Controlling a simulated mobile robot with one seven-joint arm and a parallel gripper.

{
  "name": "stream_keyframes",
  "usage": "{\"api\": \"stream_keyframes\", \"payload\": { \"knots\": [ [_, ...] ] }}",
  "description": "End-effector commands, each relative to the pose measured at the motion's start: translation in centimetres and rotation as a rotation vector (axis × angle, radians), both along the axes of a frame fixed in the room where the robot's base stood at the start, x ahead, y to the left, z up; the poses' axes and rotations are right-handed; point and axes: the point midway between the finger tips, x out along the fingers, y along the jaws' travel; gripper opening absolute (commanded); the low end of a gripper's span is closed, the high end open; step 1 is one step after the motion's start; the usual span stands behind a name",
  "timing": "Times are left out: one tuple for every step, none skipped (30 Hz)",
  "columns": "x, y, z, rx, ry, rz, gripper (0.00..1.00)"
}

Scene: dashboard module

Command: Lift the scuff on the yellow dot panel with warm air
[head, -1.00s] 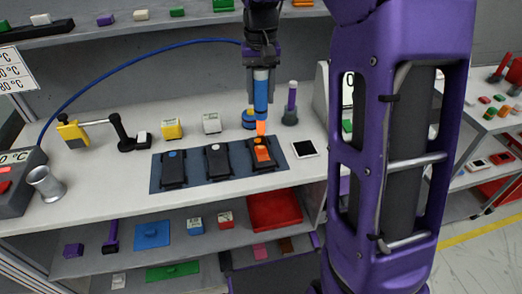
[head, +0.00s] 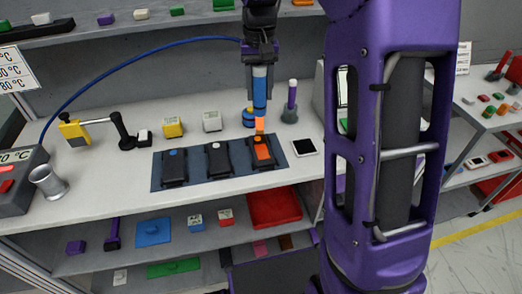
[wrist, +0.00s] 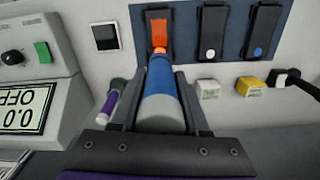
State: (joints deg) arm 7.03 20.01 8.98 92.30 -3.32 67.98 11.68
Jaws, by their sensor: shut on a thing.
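The wrist view shows the handpiece (wrist: 160,85) between the fingers and the orange-topped panel (wrist: 158,26) beyond. A separate scuff is not distinguishable.
Two more dark panels, with a blue dot (head: 173,166) and a white dot (head: 217,158), lie on the mat (head: 196,181). A blue hose arcs to a heater station (head: 22,180) at left, beside a metal holder (head: 46,180). A dark-faced white square (head: 304,147) lies right of the mat.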

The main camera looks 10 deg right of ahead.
Motion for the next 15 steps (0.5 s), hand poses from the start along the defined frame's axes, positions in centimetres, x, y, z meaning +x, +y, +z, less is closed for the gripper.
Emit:
{"api": "stream_keyframes", "payload": {
  "knots": [
    [0.1,0.0,0.9,0.000,-0.002,0.000,0.00],
    [0.1,0.0,1.3,0.000,-0.003,0.000,0.00],
    [0.1,0.0,2.0,0.001,-0.003,0.000,0.00],
    [0.1,0.0,2.6,0.000,-0.003,0.000,0.00],
    [0.0,0.0,3.1,0.001,-0.002,0.000,0.00],
    [0.1,0.0,3.0,0.001,-0.003,0.000,0.00],
    [0.1,0.0,3.4,0.000,-0.005,0.000,0.00],
    [0.1,0.0,3.9,0.000,-0.005,0.000,0.00],
    [0.1,0.0,4.5,0.000,-0.005,0.000,0.00],
    [0.1,0.0,5.0,0.000,-0.005,0.000,0.00],
    [0.1,0.0,5.4,0.000,-0.005,0.000,0.00],
    [0.1,0.0,6.0,0.000,-0.005,-0.001,0.00],
    [0.1,0.0,6.5,0.000,-0.004,-0.001,0.00],
    [0.1,0.0,6.9,0.000,-0.005,-0.001,0.00],
    [0.1,0.0,7.4,0.000,-0.004,-0.001,0.00]
  ]
}}
